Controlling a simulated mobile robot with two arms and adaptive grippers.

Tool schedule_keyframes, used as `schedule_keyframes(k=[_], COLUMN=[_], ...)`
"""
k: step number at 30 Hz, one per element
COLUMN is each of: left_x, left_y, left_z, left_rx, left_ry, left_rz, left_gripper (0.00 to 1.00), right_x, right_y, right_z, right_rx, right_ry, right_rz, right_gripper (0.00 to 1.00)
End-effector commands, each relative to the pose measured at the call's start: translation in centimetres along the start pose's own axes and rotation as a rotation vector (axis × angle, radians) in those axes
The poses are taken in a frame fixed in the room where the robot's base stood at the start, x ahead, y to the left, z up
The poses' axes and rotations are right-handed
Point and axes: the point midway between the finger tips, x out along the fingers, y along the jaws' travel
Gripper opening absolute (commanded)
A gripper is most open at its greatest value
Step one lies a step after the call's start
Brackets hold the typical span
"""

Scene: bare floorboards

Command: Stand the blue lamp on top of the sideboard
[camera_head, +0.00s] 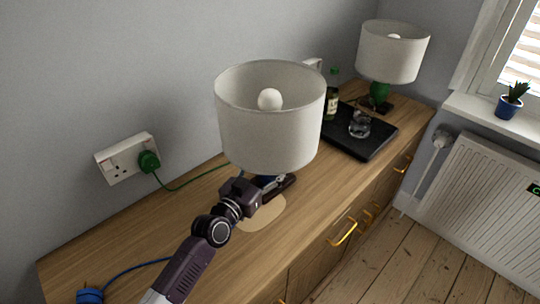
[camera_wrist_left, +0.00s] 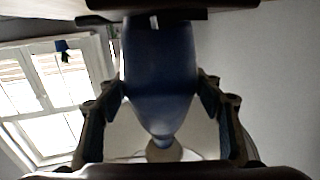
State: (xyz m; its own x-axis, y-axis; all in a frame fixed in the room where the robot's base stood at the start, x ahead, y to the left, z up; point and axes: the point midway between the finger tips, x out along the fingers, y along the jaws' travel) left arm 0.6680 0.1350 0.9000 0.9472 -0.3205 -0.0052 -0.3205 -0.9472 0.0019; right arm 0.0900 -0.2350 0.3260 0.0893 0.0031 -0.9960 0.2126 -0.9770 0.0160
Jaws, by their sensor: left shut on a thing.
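The blue lamp has a wide white shade (camera_head: 268,135) with a bulb inside, upright over the middle of the sideboard (camera_head: 215,190). My left gripper (camera_head: 275,185) is below the shade, shut on the blue lamp body. Only a little blue shows there in the head view. In the left wrist view the blue lamp body (camera_wrist_left: 160,70) fills the space between the fingers of my left gripper (camera_wrist_left: 160,100). The lamp's foot is hidden, so I cannot tell whether it touches the top. My right gripper is not in view.
A pale round patch (camera_head: 262,216) lies on the sideboard top. A green lamp (camera_head: 393,55), a green bottle (camera_head: 332,98) and a black tray (camera_head: 350,140) with a glass item stand farther right. A blue plug (camera_head: 90,296) with cord lies front left. A wall socket (camera_head: 124,160) holds a green plug.

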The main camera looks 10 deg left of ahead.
Motion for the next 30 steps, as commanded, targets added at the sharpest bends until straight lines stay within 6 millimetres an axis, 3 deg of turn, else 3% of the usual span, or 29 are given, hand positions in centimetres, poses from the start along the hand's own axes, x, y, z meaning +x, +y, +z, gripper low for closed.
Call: schedule_keyframes(k=[11,12,16,26,30], left_x=[0.1,0.0,0.0,-0.1,-1.1], left_y=[-0.2,-0.1,-0.1,-0.1,-0.1], left_z=[-0.2,0.7,0.7,0.7,0.8], left_rx=[0.002,0.001,0.001,0.001,0.000], left_ry=[0.020,0.002,0.003,0.002,0.001], left_rz=[-0.005,-0.002,-0.002,-0.002,-0.002], left_gripper=[0.02,0.61,0.76,0.78,0.78], right_x=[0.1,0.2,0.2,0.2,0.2], right_y=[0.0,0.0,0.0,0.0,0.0], right_z=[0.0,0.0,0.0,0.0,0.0], right_rx=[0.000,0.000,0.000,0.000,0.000], right_ry=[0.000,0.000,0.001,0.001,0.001], right_rz=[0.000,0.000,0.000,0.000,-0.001], right_gripper=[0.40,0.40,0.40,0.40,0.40])
